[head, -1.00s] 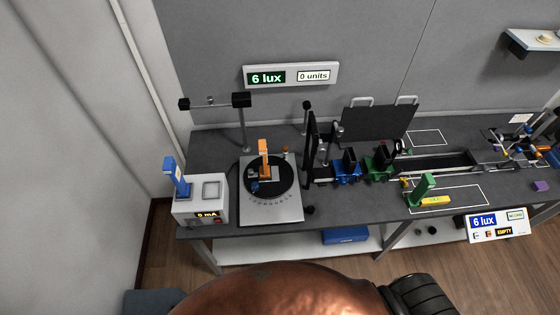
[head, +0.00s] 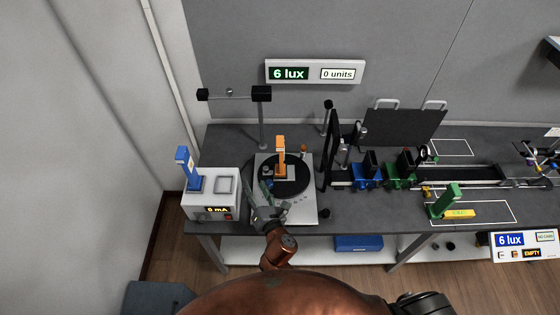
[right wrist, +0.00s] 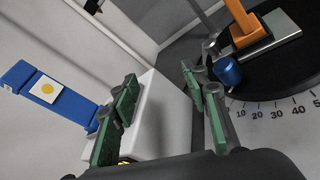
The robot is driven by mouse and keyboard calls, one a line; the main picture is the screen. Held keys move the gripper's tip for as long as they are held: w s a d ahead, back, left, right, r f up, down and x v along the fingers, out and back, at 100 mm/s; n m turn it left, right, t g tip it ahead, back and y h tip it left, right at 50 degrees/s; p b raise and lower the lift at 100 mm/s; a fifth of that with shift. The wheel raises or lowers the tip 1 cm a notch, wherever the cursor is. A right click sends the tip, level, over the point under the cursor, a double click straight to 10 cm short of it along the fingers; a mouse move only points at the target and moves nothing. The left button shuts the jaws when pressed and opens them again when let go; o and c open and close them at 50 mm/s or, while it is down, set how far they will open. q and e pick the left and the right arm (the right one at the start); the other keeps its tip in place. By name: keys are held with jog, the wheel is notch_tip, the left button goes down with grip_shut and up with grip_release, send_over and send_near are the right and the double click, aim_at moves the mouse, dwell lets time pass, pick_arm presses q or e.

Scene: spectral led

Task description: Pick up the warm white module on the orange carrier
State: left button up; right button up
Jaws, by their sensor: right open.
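The orange carrier (head: 281,155) stands upright on the black turntable disc (head: 291,187). Its lower part and a metal plate under it show at the top right of the right wrist view (right wrist: 244,28). I cannot make out the warm white module's face on it. My right gripper (head: 260,194) is open and empty at the front left edge of the turntable, nearer to me than the carrier and apart from it. Its green-padded fingers (right wrist: 160,98) spread wide in the right wrist view. My left gripper is not in view.
A white 0 mA box (head: 210,205) with an upright blue carrier (head: 187,168) stands left of the gripper. A small blue cylinder (right wrist: 228,71) sits near the turntable rim. A black screen (head: 332,150) and blue and green mounts stand right. A green carrier (head: 446,202) stands further right.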

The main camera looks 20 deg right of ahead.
aim_at(280, 150)
jog(key=w+d+r+h, duration=0.1)
jog(key=d+r+h, duration=0.1)
jog(key=d, duration=0.1)
jog(key=w+d+r+n+h, duration=0.1)
jog(key=d+r+h, duration=0.1)
jog(key=d+r, duration=0.1)
jog(key=w+d+r+t+h+b, duration=0.1)
jog(key=d+r+h, duration=0.1)
jog(key=d+r, duration=0.1)
jog(key=shift+w+d+n+h, duration=0.3)
jog(key=shift+d, duration=0.15)
jog(key=x, duration=0.7)
jog(key=shift+w+d+r, duration=0.15)
jog(key=shift+r, duration=0.1)
jog(key=shift+c, duration=0.4)
grip_shut()
